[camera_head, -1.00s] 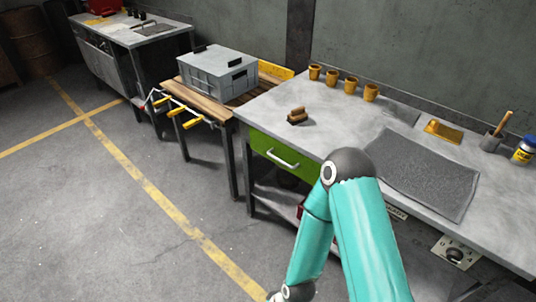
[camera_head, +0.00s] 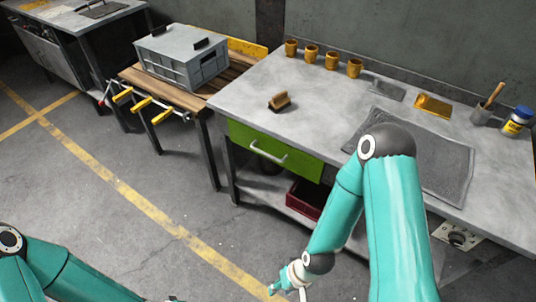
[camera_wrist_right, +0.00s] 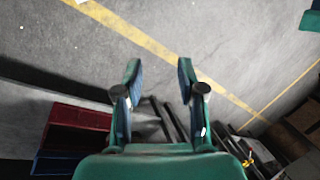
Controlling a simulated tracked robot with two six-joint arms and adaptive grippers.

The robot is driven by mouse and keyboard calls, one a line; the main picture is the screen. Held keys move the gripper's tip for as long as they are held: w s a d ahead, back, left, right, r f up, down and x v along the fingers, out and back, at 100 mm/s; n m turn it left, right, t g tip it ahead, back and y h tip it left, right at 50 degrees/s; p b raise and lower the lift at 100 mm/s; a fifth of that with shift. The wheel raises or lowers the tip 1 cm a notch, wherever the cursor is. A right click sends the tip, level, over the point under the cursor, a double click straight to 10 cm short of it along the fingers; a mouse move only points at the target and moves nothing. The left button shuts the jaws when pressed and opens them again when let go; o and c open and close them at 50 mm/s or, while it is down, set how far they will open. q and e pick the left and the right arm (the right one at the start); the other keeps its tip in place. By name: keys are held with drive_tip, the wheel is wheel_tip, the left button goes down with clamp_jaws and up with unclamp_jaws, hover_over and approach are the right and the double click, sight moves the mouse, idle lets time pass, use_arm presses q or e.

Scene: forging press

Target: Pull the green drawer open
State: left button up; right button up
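The green drawer (camera_head: 272,150) is set under the left part of the grey workbench, with a pale bar handle (camera_head: 268,152) on its front. Its front looks flush with the bench, so it appears closed. My right gripper (camera_wrist_right: 158,75) is open and empty in the right wrist view, its fingers apart over the floor. In the head view only part of it shows low down, below and in front of the drawer, well apart from the handle. My left arm comes in at the lower left. Its gripper is mostly below the picture edge, so its fingers do not show clearly.
On the workbench (camera_head: 240,98) are a brush (camera_head: 279,101), several orange cups, a dark mat (camera_head: 448,160) and a glue bottle (camera_head: 517,121). A red bin (camera_head: 305,199) sits on the lower shelf. A grey crate (camera_head: 182,56) stands left. The floor in front is clear.

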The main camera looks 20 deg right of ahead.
drive_tip(key=shift+w+a, duration=0.1)
drive_tip(key=n+t+h+b, duration=1.2)
drive_tip(key=n+t+b, duration=0.1)
drive_tip(key=b, duration=0.4)
approach(267, 155)
drive_tip(key=x, duration=0.5)
drive_tip(key=b+x, duration=0.1)
drive_tip(key=x, duration=0.4)
drive_tip(key=shift+w+d+f, duration=0.2)
drive_tip(key=shift+f, duration=0.1)
